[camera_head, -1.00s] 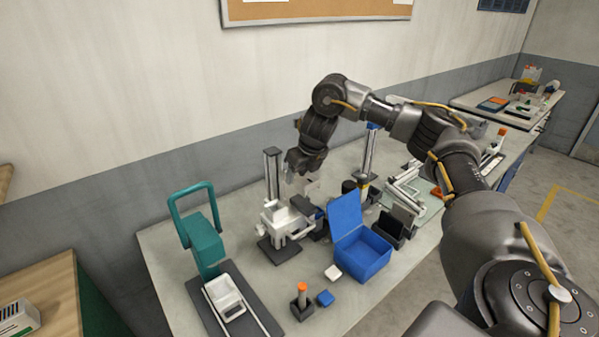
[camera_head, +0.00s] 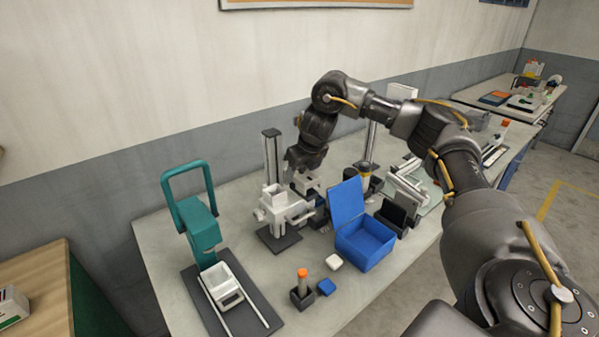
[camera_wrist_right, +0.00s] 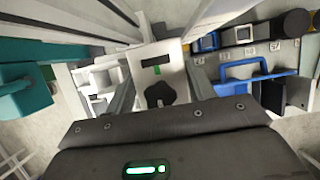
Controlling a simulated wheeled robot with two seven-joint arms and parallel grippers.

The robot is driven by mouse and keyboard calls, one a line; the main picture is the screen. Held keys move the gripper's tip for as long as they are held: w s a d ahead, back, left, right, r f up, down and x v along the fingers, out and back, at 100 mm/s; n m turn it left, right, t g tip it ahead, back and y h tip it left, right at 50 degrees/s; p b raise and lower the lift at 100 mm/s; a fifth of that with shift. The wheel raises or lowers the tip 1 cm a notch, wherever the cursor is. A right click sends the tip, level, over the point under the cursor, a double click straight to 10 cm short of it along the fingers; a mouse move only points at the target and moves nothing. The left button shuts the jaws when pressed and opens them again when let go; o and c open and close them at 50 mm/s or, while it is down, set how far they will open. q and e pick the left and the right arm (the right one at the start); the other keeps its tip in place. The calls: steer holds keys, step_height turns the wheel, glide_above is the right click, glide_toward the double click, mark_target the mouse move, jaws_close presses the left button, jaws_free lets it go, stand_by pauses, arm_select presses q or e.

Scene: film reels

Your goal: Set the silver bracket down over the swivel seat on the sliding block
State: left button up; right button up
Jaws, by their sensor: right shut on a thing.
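My right gripper (camera_head: 303,168) points down at the white fixture on the bench and is shut on a pale silver piece, which I take for the silver bracket (camera_head: 308,184). In the right wrist view, a light plate with a dark slot and a black knob (camera_wrist_right: 157,75) shows between the fingers. Beside the gripper, a white block with a square open top (camera_head: 275,196) sits by an upright column; it looks like the sliding block. The swivel seat cannot be told apart under the hand. My left gripper is not in view.
A teal press (camera_head: 197,225) with a white tray (camera_head: 222,284) on rails stands at the left. An open blue box (camera_head: 363,247) stands right of the fixture. An orange-capped item (camera_head: 302,282) and small blocks lie in front. Bare bench (camera_head: 375,295) shows at the front right.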

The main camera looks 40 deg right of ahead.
steer(key=shift+p, duration=0.5)
stand_by(1.0)
steer(key=shift+f+b, duration=0.6)
steer(key=shift+f, duration=0.3)
stand_by(0.7)
steer(key=shift+s+a+f, duration=0.2)
steer(key=shift+s+f, duration=0.15)
steer(key=shift+f, duration=0.25)
steer(key=o, duration=0.7)
steer(key=shift+b, duration=0.3)
steer(key=o, duration=0.6)
steer(key=shift+a, duration=0.15)
steer(key=shift+c, duration=0.2)
steer(key=r, duration=0.3)
steer(key=s+r+p, duration=0.1)
steer(key=shift+d+r, duration=0.2)
steer(key=shift+d, duration=0.2)
steer(key=v, duration=0.3)
steer(key=a+p+v, duration=0.1)
steer(key=v, duration=0.2)
steer(key=shift+a, duration=0.1)
steer(key=shift+s+d+r, duration=0.2)
steer(key=shift+r, duration=0.35)
